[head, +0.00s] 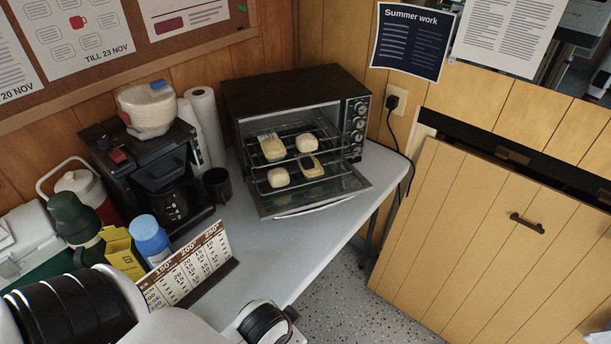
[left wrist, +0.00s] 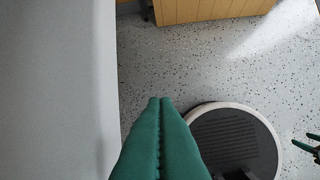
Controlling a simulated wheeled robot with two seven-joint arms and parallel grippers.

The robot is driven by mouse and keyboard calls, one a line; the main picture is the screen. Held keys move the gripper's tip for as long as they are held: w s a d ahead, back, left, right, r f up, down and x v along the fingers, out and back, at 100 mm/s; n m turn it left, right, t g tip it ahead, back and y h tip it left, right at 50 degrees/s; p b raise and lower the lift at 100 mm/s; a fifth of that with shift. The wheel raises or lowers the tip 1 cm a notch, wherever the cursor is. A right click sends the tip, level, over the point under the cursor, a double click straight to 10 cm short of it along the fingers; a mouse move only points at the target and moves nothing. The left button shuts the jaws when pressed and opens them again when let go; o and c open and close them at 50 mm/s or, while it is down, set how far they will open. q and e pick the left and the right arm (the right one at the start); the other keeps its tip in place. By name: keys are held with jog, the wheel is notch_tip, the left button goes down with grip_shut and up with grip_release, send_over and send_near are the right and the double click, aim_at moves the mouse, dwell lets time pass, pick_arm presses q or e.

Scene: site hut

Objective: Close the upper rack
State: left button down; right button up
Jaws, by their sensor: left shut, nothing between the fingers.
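The toaster oven (head: 285,92) stands on the counter in the head view with its glass door (head: 312,193) folded down. Its upper rack (head: 290,158) is slid out at the front and carries pale bread pieces (head: 272,148). More bread (head: 278,177) shows below it; the lower rack is partly hidden. My left gripper (left wrist: 160,101) is shut and empty in the left wrist view, over the floor beside the counter edge, with no oven in that view. My right gripper (left wrist: 301,138) shows at the right edge of that view, fingers apart, partly cut off.
A coffee maker (head: 140,160), a dark mug (head: 216,185) and paper towel rolls (head: 203,125) stand left of the oven. The counter is clear before the oven door. A wooden panel (head: 480,235) is at right.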

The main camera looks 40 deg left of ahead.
pick_arm(q)
jog(key=w+a+r+m+t+y, duration=0.1)
jog(key=w+a+r+t, duration=0.1)
jog(key=w+a, duration=0.1)
jog(key=w+a+r+m+t+y, duration=0.1)
jog(key=w+a+r+t+y, duration=0.1)
jog(key=w+a, duration=0.2)
jog(key=w+a+r+m+t+y, duration=0.1)
jog(key=w+a+r+t+y, duration=0.1)
jog(key=w+a, duration=0.1)
jog(key=shift+w+a+r+t, duration=0.2)
jog(key=shift+w+a+t, duration=0.1)
jog(key=shift+w, duration=0.25)
jog(key=w+a+r+m+t, duration=0.2)
jog(key=w+r+m+t, duration=0.2)
jog(key=m+t+h+p, duration=0.1)
jog(key=m+t+h, duration=0.15)
jog(key=m, duration=0.35)
send_near(313, 166)
jog(key=w+d, duration=0.1)
jog(key=w+d+y, duration=0.1)
jog(key=shift+w+d+f+t, duration=0.25)
jog(key=shift+w+d, duration=0.05)
jog(key=shift+w, duration=0.1)
jog(key=w+a, duration=0.2)
jog(key=shift+w+a+m, duration=0.15)
jog(key=shift+a+m, duration=0.15)
jog(key=shift+w+a, duration=0.25)
jog(key=shift+a, duration=0.15)
